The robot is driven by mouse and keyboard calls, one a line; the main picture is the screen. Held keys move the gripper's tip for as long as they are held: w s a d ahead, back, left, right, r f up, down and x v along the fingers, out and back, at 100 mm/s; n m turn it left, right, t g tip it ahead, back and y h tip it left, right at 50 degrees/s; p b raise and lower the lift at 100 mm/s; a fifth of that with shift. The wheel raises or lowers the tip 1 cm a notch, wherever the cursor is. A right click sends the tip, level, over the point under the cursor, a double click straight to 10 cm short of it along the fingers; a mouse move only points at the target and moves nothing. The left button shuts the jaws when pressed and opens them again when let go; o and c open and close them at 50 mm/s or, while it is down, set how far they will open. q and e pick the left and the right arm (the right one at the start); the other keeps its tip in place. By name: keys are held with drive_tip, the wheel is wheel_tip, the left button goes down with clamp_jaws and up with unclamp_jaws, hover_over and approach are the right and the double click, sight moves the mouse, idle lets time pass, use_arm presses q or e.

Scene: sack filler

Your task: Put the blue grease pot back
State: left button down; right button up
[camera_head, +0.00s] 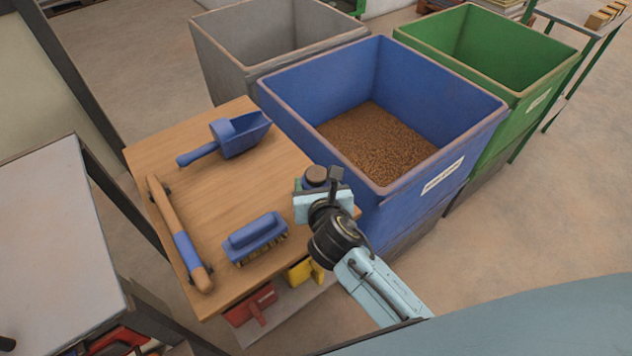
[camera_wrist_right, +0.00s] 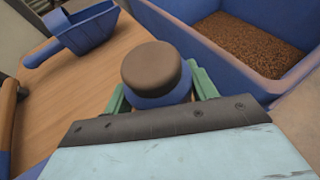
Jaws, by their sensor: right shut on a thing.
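The blue grease pot (camera_wrist_right: 155,95) has a brown lid and a blue body. It sits between the two green fingers of my right gripper (camera_wrist_right: 160,100), which is shut on it. In the head view the pot's brown lid (camera_head: 315,174) shows just beyond my right gripper (camera_head: 314,184), at the right edge of the wooden table (camera_head: 221,190). My gripper hides most of the pot, and I cannot tell whether its base touches the table. My left gripper is not in view.
A blue scoop (camera_head: 230,136), a blue brush (camera_head: 256,238) and a blue-banded wooden handle (camera_head: 178,230) lie on the table. A blue bin (camera_head: 290,120) of brown granules stands close on the right. Grey (camera_head: 215,60) and green (camera_head: 520,95) bins flank it. The table's middle is clear.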

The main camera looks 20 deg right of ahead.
drive_tip(key=o, duration=1.2)
drive_tip(key=shift+r, duration=0.15)
drive_tip(key=p+v, duration=0.2)
drive_tip(key=v, duration=1)
